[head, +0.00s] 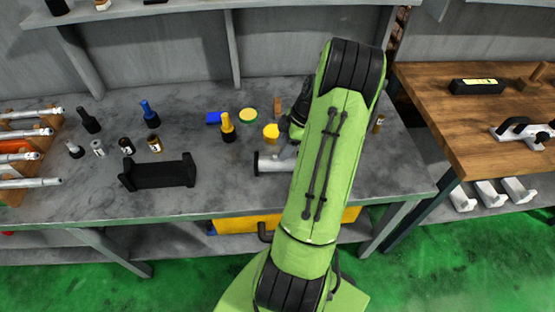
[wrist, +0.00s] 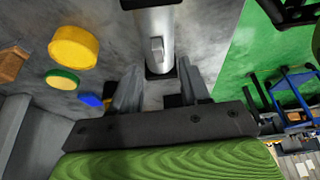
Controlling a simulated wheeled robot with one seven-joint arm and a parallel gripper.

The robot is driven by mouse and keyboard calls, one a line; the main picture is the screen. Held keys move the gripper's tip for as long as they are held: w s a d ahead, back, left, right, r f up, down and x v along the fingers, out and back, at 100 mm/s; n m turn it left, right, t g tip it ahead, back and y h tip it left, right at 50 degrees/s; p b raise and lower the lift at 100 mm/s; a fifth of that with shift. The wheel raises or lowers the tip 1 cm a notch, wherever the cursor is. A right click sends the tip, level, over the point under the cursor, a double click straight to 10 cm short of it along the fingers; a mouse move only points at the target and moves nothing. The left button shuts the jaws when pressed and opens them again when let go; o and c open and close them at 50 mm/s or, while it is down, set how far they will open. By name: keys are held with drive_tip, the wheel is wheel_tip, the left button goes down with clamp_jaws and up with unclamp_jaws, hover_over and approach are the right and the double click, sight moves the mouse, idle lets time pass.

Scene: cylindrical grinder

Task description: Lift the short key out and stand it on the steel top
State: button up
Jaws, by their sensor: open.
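A silver steel shaft (head: 275,162) lies on the grey steel top (head: 225,192), with a black support at its left end; my arm hides its right part. In the wrist view the shaft (wrist: 168,30) runs down the picture. The short key (wrist: 156,48) is a small light block set in the shaft's surface, its top showing. My gripper (wrist: 157,72) is open and empty, one finger to each side of the shaft's near end, with the key beyond the fingertips. I cannot tell whether the fingers touch the shaft. In the head view my arm hides the fingers and the key.
A yellow cylinder (head: 271,132), green-yellow disc (head: 248,115), blue block (head: 214,118) and yellow-topped tool (head: 228,128) stand left of my arm. A black V-shaped cradle (head: 158,173) is farther left. Small bottles stand beyond it. The front strip of the steel top is clear.

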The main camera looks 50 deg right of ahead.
drive_tip(key=x, duration=0.4)
drive_tip(key=shift+d+f, duration=0.15)
drive_tip(key=shift+f, duration=0.05)
drive_tip(key=shift+s+r, duration=0.1)
drive_tip(key=shift+s, duration=0.05)
clamp_jaws()
drive_tip(key=shift+s, duration=0.1)
drive_tip(key=shift+b, duration=0.3)
